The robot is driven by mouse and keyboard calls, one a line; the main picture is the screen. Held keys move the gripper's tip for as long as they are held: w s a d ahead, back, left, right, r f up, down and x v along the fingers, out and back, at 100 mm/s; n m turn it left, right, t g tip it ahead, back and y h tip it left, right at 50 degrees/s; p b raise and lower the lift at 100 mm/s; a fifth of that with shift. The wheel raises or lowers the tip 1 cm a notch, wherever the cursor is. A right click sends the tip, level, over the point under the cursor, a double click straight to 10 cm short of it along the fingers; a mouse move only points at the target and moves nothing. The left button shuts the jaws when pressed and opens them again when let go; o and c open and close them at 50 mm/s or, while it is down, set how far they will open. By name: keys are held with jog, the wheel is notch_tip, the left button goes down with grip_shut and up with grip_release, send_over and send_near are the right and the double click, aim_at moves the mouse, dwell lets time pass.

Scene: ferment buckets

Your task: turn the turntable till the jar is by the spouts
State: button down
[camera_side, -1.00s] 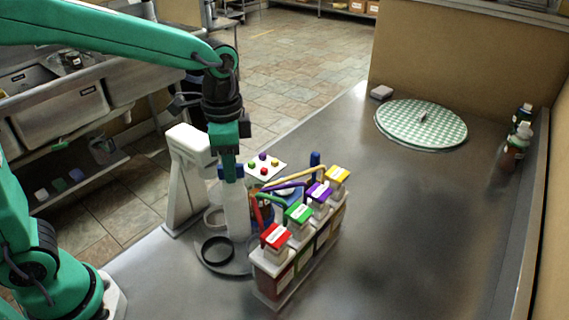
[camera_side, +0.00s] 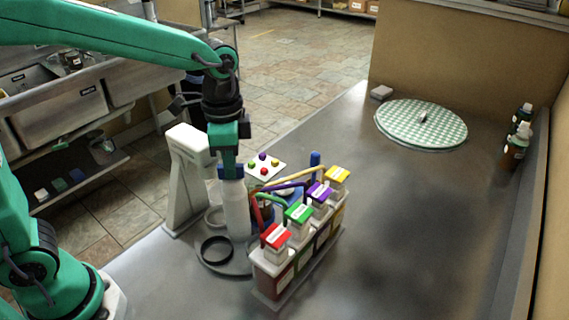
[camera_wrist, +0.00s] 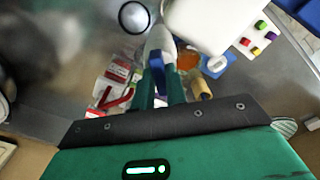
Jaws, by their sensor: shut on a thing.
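My gripper (camera_side: 231,172) points down and is shut on the top of a pale upright bottle-like jar (camera_side: 237,212) with blue at its top. In the wrist view the fingers (camera_wrist: 160,90) close around a pale tapered piece (camera_wrist: 160,42). The jar stands on or just above a grey round turntable (camera_side: 228,268); its foot is partly hidden. The turntable also carries a black ring (camera_side: 216,249), empty.
A rack of bottles with coloured caps (camera_side: 300,239) stands close on the right. A white stand (camera_side: 188,180) is close on the left, with a button panel (camera_side: 264,166) behind. A green-checked disc (camera_side: 400,124) and dark bottles (camera_side: 516,147) are farther off. The right counter is clear.

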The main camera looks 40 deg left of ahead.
jog(key=shift+m, duration=2.3)
jog(key=shift+r+m, duration=0.1)
jog(key=shift+m, duration=6.4)
jog(key=c, duration=1.4)
grip_release()
jog(key=shift+c, duration=0.2)
